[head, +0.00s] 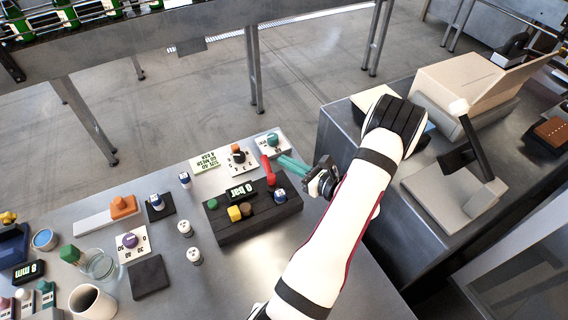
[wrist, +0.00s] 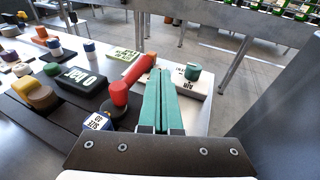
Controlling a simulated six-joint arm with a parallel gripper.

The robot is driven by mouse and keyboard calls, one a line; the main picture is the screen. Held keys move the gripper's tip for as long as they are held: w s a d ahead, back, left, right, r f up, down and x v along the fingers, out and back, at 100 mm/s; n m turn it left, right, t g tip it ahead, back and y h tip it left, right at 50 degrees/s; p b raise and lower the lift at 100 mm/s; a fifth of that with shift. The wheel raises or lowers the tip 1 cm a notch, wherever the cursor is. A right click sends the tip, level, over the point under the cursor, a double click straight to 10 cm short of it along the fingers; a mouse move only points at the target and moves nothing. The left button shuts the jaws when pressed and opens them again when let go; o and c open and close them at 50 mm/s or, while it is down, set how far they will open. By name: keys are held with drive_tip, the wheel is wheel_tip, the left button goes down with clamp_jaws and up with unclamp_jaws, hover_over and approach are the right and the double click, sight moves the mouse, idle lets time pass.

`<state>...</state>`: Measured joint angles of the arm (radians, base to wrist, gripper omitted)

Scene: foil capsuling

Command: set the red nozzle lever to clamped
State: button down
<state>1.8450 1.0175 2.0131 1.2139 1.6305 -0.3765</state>
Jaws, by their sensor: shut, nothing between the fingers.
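The red nozzle lever (head: 267,170) stands on the right part of a dark control block (head: 232,230), beside the display reading "0 bar". In the wrist view the red lever (wrist: 126,84) leans up and to the right from its round base, just left of my fingers. My gripper (head: 283,160) has teal fingers, shut and empty, and reaches in from the right. In the wrist view the closed fingers (wrist: 158,95) lie right beside the lever's upper end. I cannot tell whether they touch it.
A blue-and-white knob (head: 280,196) sits close to the lever on the block. Behind are a plate with an orange-topped knob (head: 238,153) and a plate with a teal knob (head: 272,139). Yellow and brown buttons (head: 235,213) are at the block's front left. A glass (head: 99,264) stands left.

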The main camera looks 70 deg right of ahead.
drive_tip(key=shift+v, duration=1.75)
drive_tip(key=w+a+r+n+y, duration=0.1)
drive_tip(key=w, duration=0.1)
drive_tip(key=w+a+r+n+y, duration=0.1)
drive_tip(key=w, duration=0.2)
drive_tip(key=w+a+r+n+y, duration=0.1)
drive_tip(key=w+a+n+y, duration=0.1)
drive_tip(key=shift+w+a+r+t, duration=0.1)
drive_tip(key=shift+w+r+t, duration=0.15)
drive_tip(key=shift+r+t, duration=0.15)
drive_tip(key=w+a+r+n+g+y, duration=0.2)
drive_tip(key=w+a+r+n+y, duration=0.15)
drive_tip(key=a, duration=0.45)
drive_tip(key=w+a+r+n+g+y, duration=0.25)
drive_tip(key=w+a+n+y, duration=0.2)
drive_tip(key=a, duration=0.25)
drive_tip(key=w+a+r+n+g+y, duration=0.25)
drive_tip(key=a+n, duration=0.25)
drive_tip(key=a, duration=0.3)
drive_tip(key=s+a+r+n+g, duration=0.1)
drive_tip(key=s+a+n+g, duration=0.3)
drive_tip(key=a, duration=0.3)
drive_tip(key=s+a+n+g, duration=0.2)
drive_tip(key=a+n+g, duration=0.2)
drive_tip(key=a+n, duration=0.25)
drive_tip(key=s+a+n+h, duration=0.2)
drive_tip(key=s+n+h, duration=0.4)
drive_tip(key=s+n, duration=0.1)
drive_tip(key=shift+a+r+n, duration=0.2)
drive_tip(key=shift+n, duration=0.25)
